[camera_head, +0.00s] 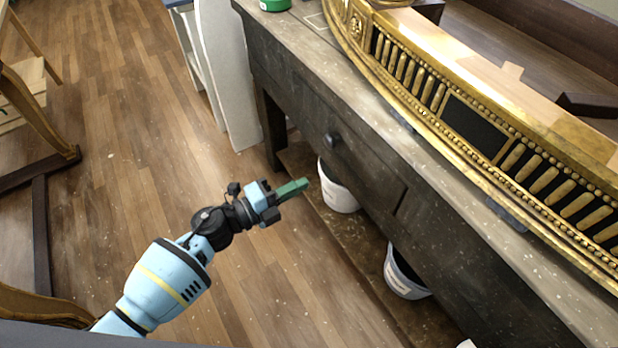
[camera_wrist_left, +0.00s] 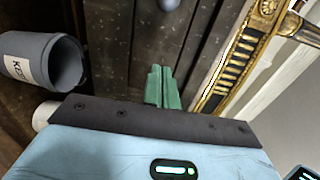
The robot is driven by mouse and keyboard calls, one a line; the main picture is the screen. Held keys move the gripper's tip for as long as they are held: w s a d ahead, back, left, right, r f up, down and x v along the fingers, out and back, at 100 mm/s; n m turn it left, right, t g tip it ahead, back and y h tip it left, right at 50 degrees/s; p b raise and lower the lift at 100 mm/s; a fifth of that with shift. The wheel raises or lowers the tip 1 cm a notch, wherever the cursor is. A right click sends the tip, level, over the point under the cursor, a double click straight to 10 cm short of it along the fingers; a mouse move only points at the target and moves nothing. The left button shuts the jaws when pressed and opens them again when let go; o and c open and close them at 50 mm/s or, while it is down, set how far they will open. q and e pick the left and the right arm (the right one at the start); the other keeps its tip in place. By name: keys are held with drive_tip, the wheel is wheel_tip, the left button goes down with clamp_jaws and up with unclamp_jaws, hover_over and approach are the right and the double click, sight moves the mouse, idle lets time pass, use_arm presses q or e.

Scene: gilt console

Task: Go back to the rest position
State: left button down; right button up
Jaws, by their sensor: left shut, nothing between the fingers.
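My left gripper (camera_head: 293,189) shows in the head view, with green fingers, on a light blue arm that comes in from the lower left. It is over the wooden floor, in front of the dark workbench (camera_head: 300,105). In the left wrist view the green fingers (camera_wrist_left: 162,86) lie side by side, shut, with nothing between them. The bench's drawer front shows beyond them. My right gripper is not in view.
The gilt console (camera_head: 480,120) rests on the bench top. Wooden furniture legs (camera_head: 40,120) stand at the left. The floor (camera_head: 120,160) between is clear.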

use_arm(q)
drive_tip(key=shift+a, duration=0.1)
idle(0.3)
